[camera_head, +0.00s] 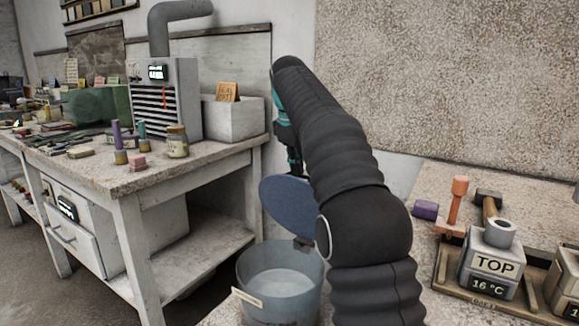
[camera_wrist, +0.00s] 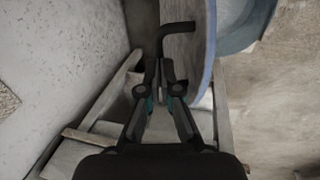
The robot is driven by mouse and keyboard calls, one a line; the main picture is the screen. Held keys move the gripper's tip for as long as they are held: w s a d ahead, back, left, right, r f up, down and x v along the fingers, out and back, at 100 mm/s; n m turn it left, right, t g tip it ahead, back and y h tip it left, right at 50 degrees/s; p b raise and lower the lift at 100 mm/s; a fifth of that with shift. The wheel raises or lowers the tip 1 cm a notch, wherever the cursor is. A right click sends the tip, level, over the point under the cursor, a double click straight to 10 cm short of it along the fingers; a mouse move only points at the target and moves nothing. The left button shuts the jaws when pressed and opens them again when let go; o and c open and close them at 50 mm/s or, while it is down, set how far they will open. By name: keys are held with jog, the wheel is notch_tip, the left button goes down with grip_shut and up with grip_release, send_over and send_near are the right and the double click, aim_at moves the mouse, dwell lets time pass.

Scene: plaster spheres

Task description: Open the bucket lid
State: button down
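The bucket (camera_head: 281,285) is grey-blue and stands at the bottom middle in the head view, its mouth uncovered. Its round blue lid (camera_head: 286,208) stands steeply tilted above the rim, joined at a small dark hinge. In the wrist view the lid (camera_wrist: 208,60) is seen nearly edge-on, with the bucket (camera_wrist: 240,25) behind it. A black bent handle (camera_wrist: 178,27) sticks out from the lid. My gripper (camera_wrist: 160,72) has its fingertips close together on the handle's end. In the head view my arm partly covers the gripper and the lid's right side.
A workbench (camera_head: 150,172) with jars and tools stands at the left, with a grey vent unit (camera_head: 170,95) on it. A wooden tray (camera_head: 450,285) with a TOP block (camera_head: 494,266) and a mallet lies at the right. Floor shows at the lower left.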

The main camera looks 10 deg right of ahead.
jog(key=shift+w+d+f+g, duration=0.1)
jog(key=shift+d+f+g, duration=0.05)
jog(key=shift+f, duration=0.4)
jog(key=shift+d+f+g, duration=0.1)
jog(key=shift+f+g, duration=0.05)
jog(key=shift+f, duration=0.4)
jog(key=c, duration=1.2)
grip_release()
jog(key=shift+c, duration=0.2)
jog(key=shift+w+a, duration=0.1)
jog(key=shift+w, duration=0.1)
jog(key=shift+r, duration=0.15)
